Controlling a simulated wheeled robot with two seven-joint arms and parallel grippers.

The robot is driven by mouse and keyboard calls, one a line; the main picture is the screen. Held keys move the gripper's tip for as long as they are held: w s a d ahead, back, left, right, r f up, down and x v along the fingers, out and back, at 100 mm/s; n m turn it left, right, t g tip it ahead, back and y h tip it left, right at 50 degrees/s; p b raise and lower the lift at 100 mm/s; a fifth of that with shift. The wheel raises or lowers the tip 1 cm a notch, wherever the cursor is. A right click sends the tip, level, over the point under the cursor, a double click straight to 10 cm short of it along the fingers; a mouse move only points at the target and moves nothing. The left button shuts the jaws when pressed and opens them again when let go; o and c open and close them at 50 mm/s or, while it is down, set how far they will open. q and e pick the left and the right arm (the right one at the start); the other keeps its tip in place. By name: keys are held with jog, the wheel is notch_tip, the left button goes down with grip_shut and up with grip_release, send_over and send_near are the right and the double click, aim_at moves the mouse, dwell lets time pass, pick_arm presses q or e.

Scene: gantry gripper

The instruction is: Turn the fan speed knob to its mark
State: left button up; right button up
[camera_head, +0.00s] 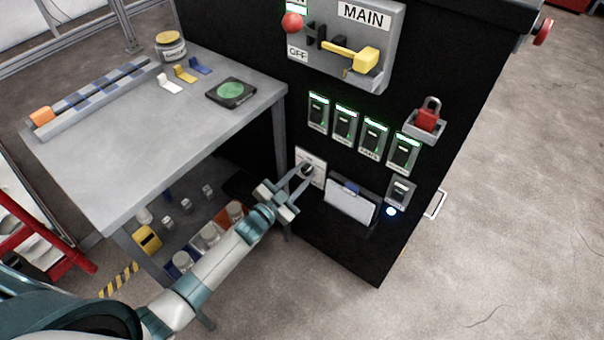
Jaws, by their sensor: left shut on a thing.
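The fan speed knob (307,171) is a small dark knob on a pale square plate (318,165), low on the front of the black cabinet. My left gripper (303,174) reaches in from the lower left, and its two fingers are shut on the knob, one on each side. The fingers cover part of the knob and plate, so the knob's pointer and the mark cannot be read. My right gripper is not in view.
Right of the knob is a holder with a white panel (350,202). Above are several green-lit switches (345,124) and the MAIN lever (350,52). A grey table (160,150) with small items stands left. Floor at right is clear.

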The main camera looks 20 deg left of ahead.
pick_arm(q)
jog(key=m, duration=0.2)
jog(key=shift+m, duration=1.3)
jog(key=o, duration=1.1)
jog(key=shift+c, duration=0.2)
jog(key=shift+s, duration=0.15)
jog(key=v, duration=1.7)
